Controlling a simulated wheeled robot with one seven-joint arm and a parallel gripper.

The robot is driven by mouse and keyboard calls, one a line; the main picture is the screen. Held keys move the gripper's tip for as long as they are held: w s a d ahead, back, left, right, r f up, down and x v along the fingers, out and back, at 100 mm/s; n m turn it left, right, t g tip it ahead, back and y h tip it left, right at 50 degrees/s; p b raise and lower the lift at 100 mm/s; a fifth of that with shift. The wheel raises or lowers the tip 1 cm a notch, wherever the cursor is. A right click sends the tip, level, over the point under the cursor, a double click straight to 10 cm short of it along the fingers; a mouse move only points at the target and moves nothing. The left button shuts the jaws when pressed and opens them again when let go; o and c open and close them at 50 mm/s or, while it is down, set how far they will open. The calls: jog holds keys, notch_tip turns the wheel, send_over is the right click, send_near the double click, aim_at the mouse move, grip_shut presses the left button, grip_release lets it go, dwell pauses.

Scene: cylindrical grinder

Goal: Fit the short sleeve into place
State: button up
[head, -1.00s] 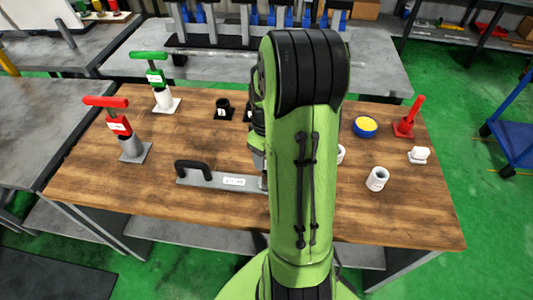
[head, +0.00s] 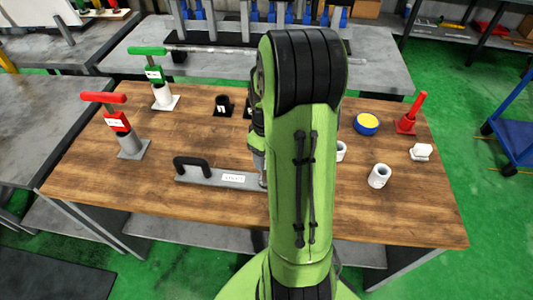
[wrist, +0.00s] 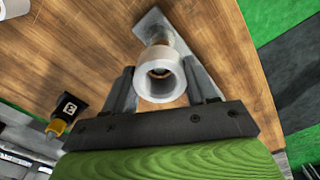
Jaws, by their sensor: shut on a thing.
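My gripper (wrist: 163,92) is shut on a white sleeve (wrist: 160,73), whose round open end faces the wrist camera. Just beyond the sleeve in the wrist view is a grey plate (wrist: 150,24) with a post that the sleeve partly covers; I cannot tell whether the two touch.
Red-handled (head: 119,122) and green-handled (head: 154,74) clamps stand left. A black holder (head: 222,106) stands behind.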

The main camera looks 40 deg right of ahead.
jog(key=shift+f+b, duration=3.55)
jog(key=shift+f, duration=0.8)
jog(key=o, duration=1.3)
jog(key=shift+c, duration=0.2)
jog(key=shift+r, duration=0.1)
notch_tip(320, 180, up, 16)
jog(key=p, duration=0.4)
jog(key=shift+f, duration=0.2)
jog(key=s+a+r+t, duration=0.2)
jog(key=s+a, duration=0.1)
jog(key=a, duration=0.3)
jog(key=s+a+r+m+t, duration=0.1)
jog(key=s+a+r, duration=0.1)
jog(key=s+a, duration=0.2)
jog(key=s+a+r+t, duration=0.2)
jog(key=s+a, duration=0.2)
jog(key=a, duration=0.6)
jog(key=shift+t, duration=0.3)
